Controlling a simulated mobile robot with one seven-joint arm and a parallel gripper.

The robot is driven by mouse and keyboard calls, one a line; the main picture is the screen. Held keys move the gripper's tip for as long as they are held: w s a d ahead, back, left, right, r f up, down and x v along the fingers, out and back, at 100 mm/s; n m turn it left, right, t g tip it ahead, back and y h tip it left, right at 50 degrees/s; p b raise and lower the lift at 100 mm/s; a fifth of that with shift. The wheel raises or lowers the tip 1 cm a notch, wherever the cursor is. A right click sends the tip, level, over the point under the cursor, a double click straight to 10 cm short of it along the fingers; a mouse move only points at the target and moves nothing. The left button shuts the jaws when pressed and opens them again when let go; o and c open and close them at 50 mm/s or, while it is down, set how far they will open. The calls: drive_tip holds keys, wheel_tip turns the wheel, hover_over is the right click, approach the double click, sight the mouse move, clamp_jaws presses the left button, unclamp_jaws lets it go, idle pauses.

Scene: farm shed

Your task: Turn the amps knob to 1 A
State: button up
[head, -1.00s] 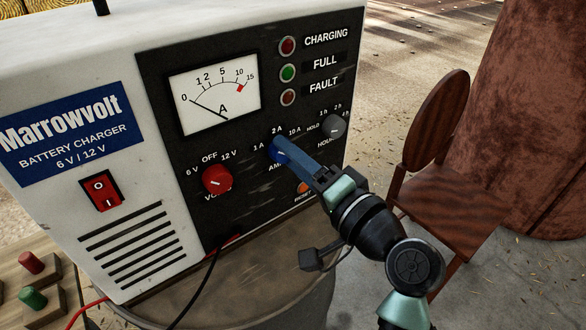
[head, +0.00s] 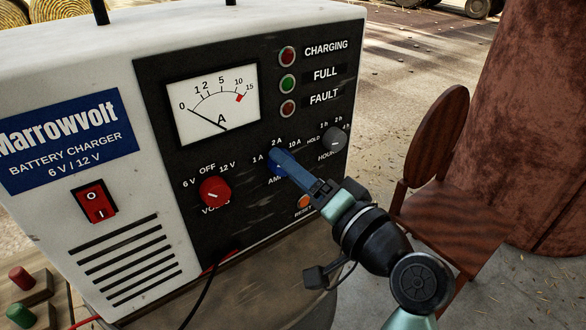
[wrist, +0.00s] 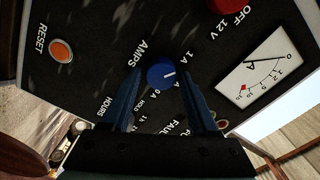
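The amps knob (head: 278,166) is blue and sits on the black panel of the battery charger (head: 160,190). My gripper (head: 284,162) reaches it from the lower right and partly covers it. In the wrist view the knob (wrist: 161,75) lies between the two blue fingers of my gripper (wrist: 160,80), with a gap visible on each side. The fingers look open around it. Its white pointer line faces right in that view, slightly below the 1 A label (wrist: 190,57).
The red volts knob (head: 215,191) is left of the amps knob, the grey hours knob (head: 334,139) to its right. The orange reset button (head: 304,202) is below, close to my gripper. A wooden chair (head: 450,215) stands at the right.

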drive_tip(key=shift+o, duration=0.9)
drive_tip(key=v, duration=1.3)
drive_tip(key=shift+b, duration=0.35)
drive_tip(key=shift+w+r, duration=0.1)
